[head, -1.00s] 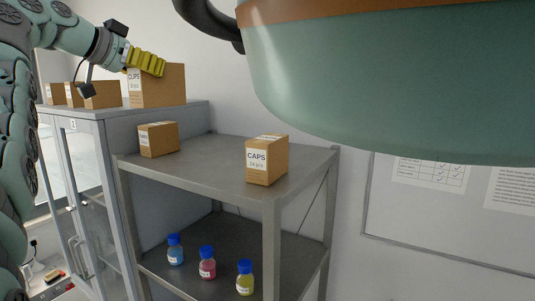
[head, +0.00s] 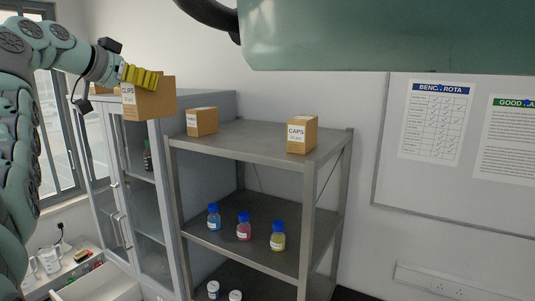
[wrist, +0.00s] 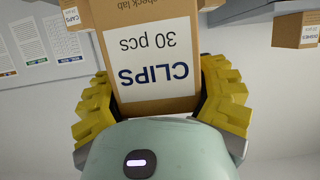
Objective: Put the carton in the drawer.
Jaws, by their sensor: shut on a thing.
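The carton, a brown box with a white CLIPS label (head: 150,100), is held in the air at the upper left of the head view, in front of the grey cabinet's top. My gripper (head: 142,76) has yellow fingers and is shut on the carton from its upper side. In the wrist view the yellow fingers (wrist: 156,88) press on both sides of the carton (wrist: 148,60), whose label reads upside down. What looks like a pale open drawer (head: 98,289) shows at the bottom left of the head view, cut off by the frame edge; its inside is mostly hidden.
The cabinet (head: 205,152) has glass doors. The metal rack (head: 250,140) beside it bears a CAPS box (head: 303,134) and a smaller box (head: 202,122), with bottles (head: 244,228) below. A bench at lower left holds beakers (head: 49,261).

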